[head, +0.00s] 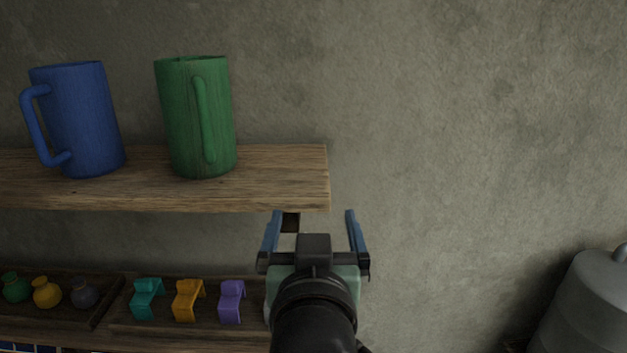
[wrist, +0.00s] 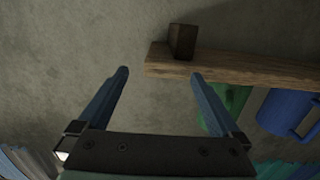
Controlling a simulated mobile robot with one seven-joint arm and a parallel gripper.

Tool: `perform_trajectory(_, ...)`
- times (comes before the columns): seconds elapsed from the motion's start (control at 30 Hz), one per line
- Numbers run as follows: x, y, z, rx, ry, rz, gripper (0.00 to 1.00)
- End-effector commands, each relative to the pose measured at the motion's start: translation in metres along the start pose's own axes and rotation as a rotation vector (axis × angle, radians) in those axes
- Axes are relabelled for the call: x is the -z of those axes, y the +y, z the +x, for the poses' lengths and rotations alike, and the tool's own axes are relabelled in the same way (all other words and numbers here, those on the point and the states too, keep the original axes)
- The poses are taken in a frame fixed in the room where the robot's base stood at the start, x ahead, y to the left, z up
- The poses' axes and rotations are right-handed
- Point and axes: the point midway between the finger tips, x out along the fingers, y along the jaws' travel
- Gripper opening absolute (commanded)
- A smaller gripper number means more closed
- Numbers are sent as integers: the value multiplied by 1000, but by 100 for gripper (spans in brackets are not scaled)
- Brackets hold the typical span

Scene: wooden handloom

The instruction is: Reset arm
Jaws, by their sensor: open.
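My gripper (head: 313,222) is open and empty, with its two blue fingers spread wide apart. In the head view it is just below the right end of a wooden shelf (head: 285,178), in front of a plain wall. In the wrist view my gripper (wrist: 160,75) points up, and the shelf (wrist: 245,66) runs off to the right from beside the right finger. My black arm comes up from the bottom of the head view.
A blue mug (head: 82,120) and a green mug (head: 196,118) stand on the shelf. Below left are trays with small pots (head: 47,293) and small colored pieces (head: 187,300). A grey metal vessel (head: 590,305) is lower right. The wall area right of the shelf is clear.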

Motion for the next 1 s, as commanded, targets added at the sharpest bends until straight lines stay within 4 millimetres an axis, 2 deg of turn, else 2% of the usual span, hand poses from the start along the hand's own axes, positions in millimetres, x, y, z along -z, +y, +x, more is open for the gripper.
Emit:
perform_trajectory(0.07,2,0,-8,0,118,0,100)
perform_trajectory(0.27,31,0,-41,-1,413,-2,100)
perform_trajectory(0.4,47,0,-76,-2,617,-3,100)
perform_trajectory(0.6,62,0,-121,-4,824,-4,100)
perform_trajectory(0.77,68,0,-137,-4,888,-5,100)
perform_trajectory(1.0,71,0,-138,-4,892,-4,100)
